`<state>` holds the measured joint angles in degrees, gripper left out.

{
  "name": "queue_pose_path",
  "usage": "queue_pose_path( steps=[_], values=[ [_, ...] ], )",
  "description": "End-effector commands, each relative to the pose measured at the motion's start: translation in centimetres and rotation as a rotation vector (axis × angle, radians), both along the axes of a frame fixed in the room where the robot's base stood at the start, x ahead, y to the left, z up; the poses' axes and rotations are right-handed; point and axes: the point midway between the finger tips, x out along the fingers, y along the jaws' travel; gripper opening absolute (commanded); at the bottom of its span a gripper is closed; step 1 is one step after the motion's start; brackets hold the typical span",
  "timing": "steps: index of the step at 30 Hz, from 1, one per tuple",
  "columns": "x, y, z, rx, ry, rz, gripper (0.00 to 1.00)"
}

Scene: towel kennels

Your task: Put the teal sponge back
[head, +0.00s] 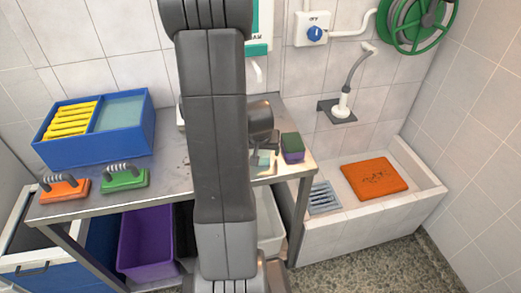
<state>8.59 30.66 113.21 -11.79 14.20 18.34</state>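A small teal patch (264,158), which looks like the teal sponge, shows at the right part of the metal table, just right of my arm. Pale parts border it, and most of it is hidden. My gripper (262,162) is at this same spot, below the dark wrist, largely hidden by my own arm. I cannot tell whether its fingers are open or shut on the teal patch. A blue box (95,148) at the left of the table has two compartments. Its left one holds several yellow items (72,118); its right one shows a flat pale teal surface (120,112).
A purple block with a dark green top (292,148) stands right of my gripper. Orange (64,190) and green (125,180) handled brushes lie at the table's front left. A purple bin (146,243) is below. An orange mat (374,178) lies in the tiled basin at right.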

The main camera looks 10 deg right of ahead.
Motion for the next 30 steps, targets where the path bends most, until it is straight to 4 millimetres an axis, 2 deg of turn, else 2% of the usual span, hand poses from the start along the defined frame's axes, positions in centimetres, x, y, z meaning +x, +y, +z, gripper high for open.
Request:
queue_pose_path(
  steps=[7,11,30],
  values=[
    [0.0,0.0,0.1,0.0,0.0,0.0,0.83],
    [-0.2,0.1,0.8,-0.001,-0.002,0.001,0.83],
    [-3.8,1.1,9.9,0.0,-0.004,0.0,0.83]
  ],
)
